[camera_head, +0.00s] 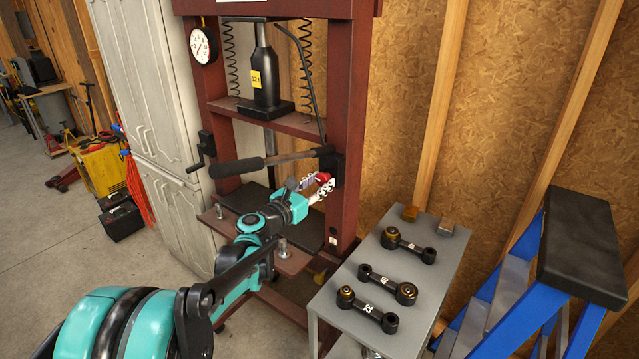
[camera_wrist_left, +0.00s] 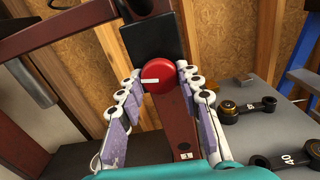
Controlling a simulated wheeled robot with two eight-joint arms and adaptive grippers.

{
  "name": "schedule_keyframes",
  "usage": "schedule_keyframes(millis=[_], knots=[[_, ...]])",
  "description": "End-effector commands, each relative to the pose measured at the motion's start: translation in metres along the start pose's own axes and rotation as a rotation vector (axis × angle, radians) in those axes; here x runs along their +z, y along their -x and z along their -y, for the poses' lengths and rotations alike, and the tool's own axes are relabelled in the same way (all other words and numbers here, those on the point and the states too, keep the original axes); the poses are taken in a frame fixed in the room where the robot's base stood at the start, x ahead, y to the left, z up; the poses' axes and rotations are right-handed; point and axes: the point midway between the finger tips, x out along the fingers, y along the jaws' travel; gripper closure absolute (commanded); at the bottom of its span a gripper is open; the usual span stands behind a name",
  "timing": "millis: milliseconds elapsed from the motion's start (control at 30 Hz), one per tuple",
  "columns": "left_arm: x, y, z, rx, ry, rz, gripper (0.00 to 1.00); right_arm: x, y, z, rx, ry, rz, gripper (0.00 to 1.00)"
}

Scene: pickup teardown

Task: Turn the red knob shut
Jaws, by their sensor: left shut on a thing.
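The red knob (camera_wrist_left: 159,75) sits below a black block (camera_wrist_left: 152,38) on the dark red press post. A white mark on the knob points left in the left wrist view. In the head view the knob (camera_head: 325,178) shows partly between the fingers. My left gripper (camera_wrist_left: 160,82) has its two fingertips on either side of the knob and is shut on it. The teal left gripper (camera_head: 318,187) also shows in the head view, reaching to the press's right post. My right gripper is not in view.
The dark red press frame (camera_head: 348,110) stands with a black jack (camera_head: 265,75), a gauge (camera_head: 203,45) and a long handle (camera_head: 240,167) just above my wrist. A grey cart (camera_head: 430,290) with several black arms and a blue stepladder (camera_head: 535,255) stand to the right.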

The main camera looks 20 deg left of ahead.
Motion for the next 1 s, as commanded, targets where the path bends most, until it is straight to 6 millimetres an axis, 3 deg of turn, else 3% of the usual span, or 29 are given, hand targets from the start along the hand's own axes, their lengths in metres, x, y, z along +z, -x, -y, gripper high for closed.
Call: schedule_keyframes(millis=[267,1000], knots=[[0.001,0.000,0.000,0.000,-0.177,0.000,0.94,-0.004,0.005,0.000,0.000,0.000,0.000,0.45],[0.002,0.000,-0.002,0.000,-0.876,0.000,0.94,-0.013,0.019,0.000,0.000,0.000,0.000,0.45]])
